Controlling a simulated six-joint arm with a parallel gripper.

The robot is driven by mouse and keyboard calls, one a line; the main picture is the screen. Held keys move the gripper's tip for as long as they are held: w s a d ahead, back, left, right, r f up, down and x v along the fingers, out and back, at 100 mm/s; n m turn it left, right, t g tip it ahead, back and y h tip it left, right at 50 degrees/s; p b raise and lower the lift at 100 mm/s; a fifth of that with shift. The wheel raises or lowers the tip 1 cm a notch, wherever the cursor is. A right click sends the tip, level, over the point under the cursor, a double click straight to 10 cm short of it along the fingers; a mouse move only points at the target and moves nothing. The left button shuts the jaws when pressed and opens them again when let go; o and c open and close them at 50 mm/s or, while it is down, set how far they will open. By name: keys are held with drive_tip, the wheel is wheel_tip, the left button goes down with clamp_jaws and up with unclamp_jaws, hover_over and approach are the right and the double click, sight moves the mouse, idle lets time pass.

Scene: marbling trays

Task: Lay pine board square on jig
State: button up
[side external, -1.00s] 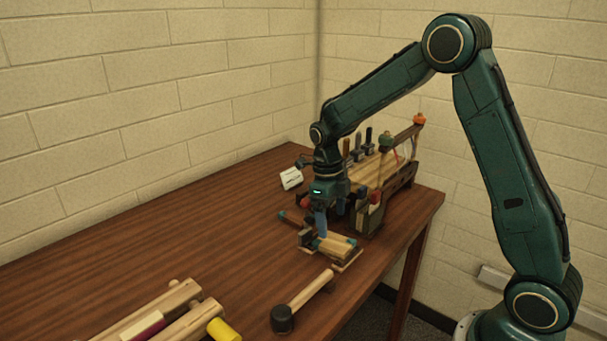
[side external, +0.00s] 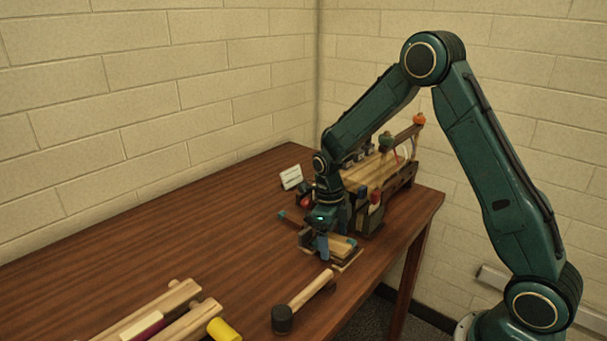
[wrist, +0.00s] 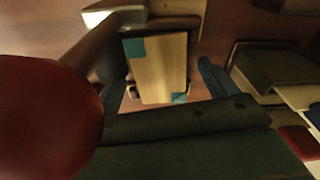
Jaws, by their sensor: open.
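The pine board (side external: 340,246) is a pale plank with teal patches at its corners; it lies at the jig (side external: 348,262), a low wooden frame with a dark block on the table. In the wrist view the board (wrist: 160,70) looks nearly upright in the picture, its far end close to a brown crosspiece of the jig (wrist: 175,22). I cannot tell whether it is exactly square. My gripper (side external: 322,250) is low over the board, pointing down. In the wrist view its blue fingers (wrist: 163,88) are open, one on each side of the board, with gaps showing.
A mallet (side external: 300,302) lies in front of the jig. A wooden rack (side external: 398,180) with tools stands close behind. A white card (side external: 291,178) stands further back, and timber pieces (side external: 150,315) lie at front left. The table's left middle is clear. A blurred red shape (wrist: 45,115) covers the wrist view's left.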

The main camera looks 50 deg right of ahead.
sight(336, 243)
drive_tip(key=shift+f, duration=0.1)
idle(0.4)
drive_tip(key=c, duration=1.1)
drive_tip(key=shift+c, duration=0.2)
drive_tip(key=shift+r, duration=1.5)
drive_tip(key=shift+s+r, duration=0.15)
drive_tip(key=shift+r, duration=0.2)
drive_tip(key=s, duration=1.7)
drive_tip(key=shift+s+f, duration=0.1)
drive_tip(key=shift+s, duration=0.25)
